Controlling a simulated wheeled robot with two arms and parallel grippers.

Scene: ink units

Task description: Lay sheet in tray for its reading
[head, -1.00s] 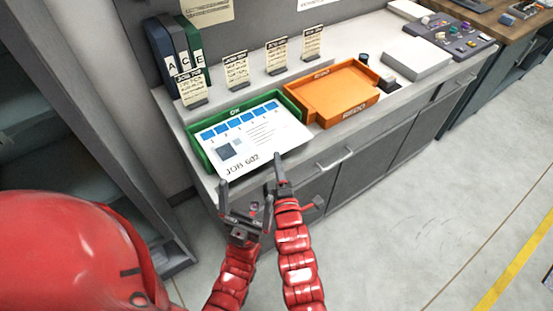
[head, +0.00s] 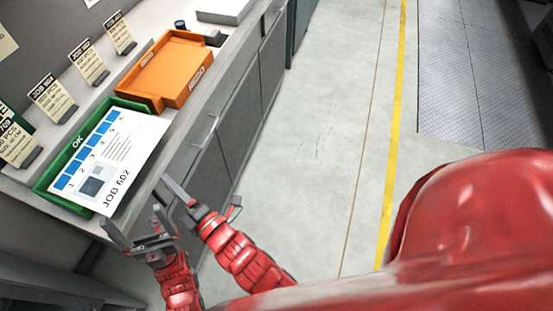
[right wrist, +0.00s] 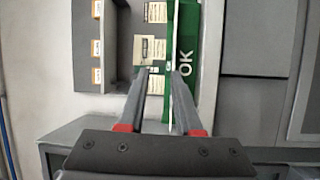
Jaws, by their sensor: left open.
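The white sheet (head: 118,165), printed JOB 602 with a row of blue squares, lies across the green OK tray (head: 48,190). It covers most of the tray's floor, and its near edge reaches over the front wall. My left gripper (head: 137,220) is open and empty, just in front of the counter edge and apart from the sheet. My right gripper (head: 176,190) is beside it to the right, near the sheet's near side.
The orange REDO tray (head: 163,72) stands behind the green tray on the counter. Several job cards in holders (head: 52,99) line the wall side. A white stack (head: 226,8) is at the far end. The floor to the right is clear.

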